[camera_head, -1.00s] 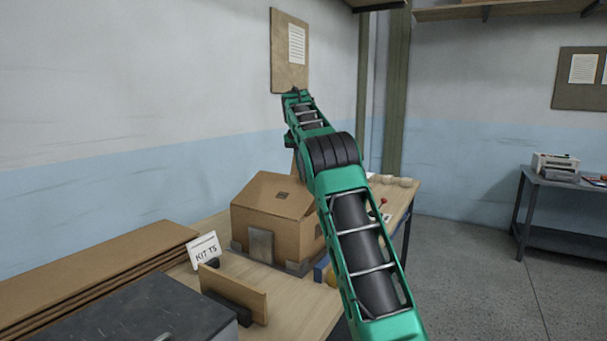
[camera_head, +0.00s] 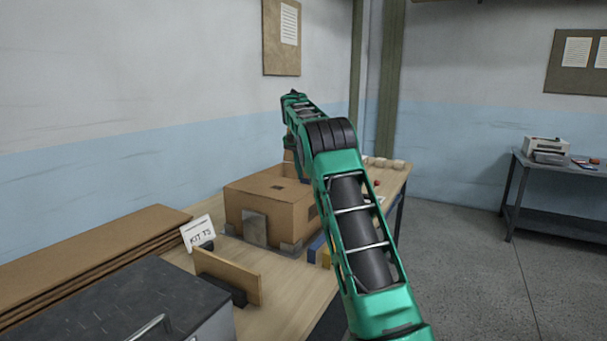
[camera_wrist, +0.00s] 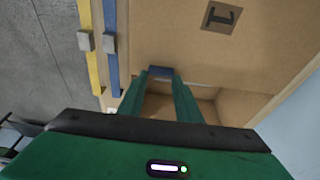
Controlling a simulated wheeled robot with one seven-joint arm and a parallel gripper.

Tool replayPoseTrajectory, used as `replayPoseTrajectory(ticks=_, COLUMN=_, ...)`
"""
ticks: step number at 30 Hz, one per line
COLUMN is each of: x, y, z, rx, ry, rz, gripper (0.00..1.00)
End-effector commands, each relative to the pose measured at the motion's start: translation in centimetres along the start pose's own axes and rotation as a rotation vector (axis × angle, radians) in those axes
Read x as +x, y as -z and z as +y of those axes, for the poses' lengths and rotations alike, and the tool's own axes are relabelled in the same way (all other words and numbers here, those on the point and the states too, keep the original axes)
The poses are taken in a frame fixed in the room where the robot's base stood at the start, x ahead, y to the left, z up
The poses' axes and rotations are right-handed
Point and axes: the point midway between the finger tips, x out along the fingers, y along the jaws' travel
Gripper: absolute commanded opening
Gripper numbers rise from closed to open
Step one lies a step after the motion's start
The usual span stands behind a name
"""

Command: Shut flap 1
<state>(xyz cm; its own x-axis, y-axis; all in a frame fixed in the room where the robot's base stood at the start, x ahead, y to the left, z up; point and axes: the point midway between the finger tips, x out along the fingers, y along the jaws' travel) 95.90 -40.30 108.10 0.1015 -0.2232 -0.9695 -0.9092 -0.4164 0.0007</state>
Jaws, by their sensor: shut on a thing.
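The cardboard box (camera_head: 288,218) stands on the workbench in the head view, with its top nearly flat. Flap 1 (camera_wrist: 250,45), marked by a dark square with a "1", fills the upper part of the wrist view. My gripper (camera_wrist: 160,75) is at this flap's near edge, its green fingers shut on a small dark blue piece (camera_wrist: 161,71). I cannot tell whether that piece presses on the flap. Below the edge, a gap shows the box's inside (camera_wrist: 205,92). In the head view my arm hides the gripper and part of the box.
A blue bar (camera_wrist: 111,50) and a yellow bar (camera_wrist: 88,60) lie beside the box. A metal plate (camera_head: 255,227) stands against its front. A KIT T5 sign (camera_head: 198,234), flat cardboard (camera_head: 90,255) and a dark-topped case (camera_head: 120,305) are nearer.

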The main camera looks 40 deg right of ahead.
Motion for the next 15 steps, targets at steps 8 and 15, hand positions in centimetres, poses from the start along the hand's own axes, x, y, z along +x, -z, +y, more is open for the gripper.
replayPoseTrajectory(ticks=8, x=0.46, y=0.28, z=-0.18, rx=-0.001, ry=0.002, rz=0.009, gripper=0.00)
replayPoseTrajectory(ticks=15, x=0.47, y=0.22, z=-0.12, rx=-0.001, ry=0.001, rz=0.007, gripper=0.50)
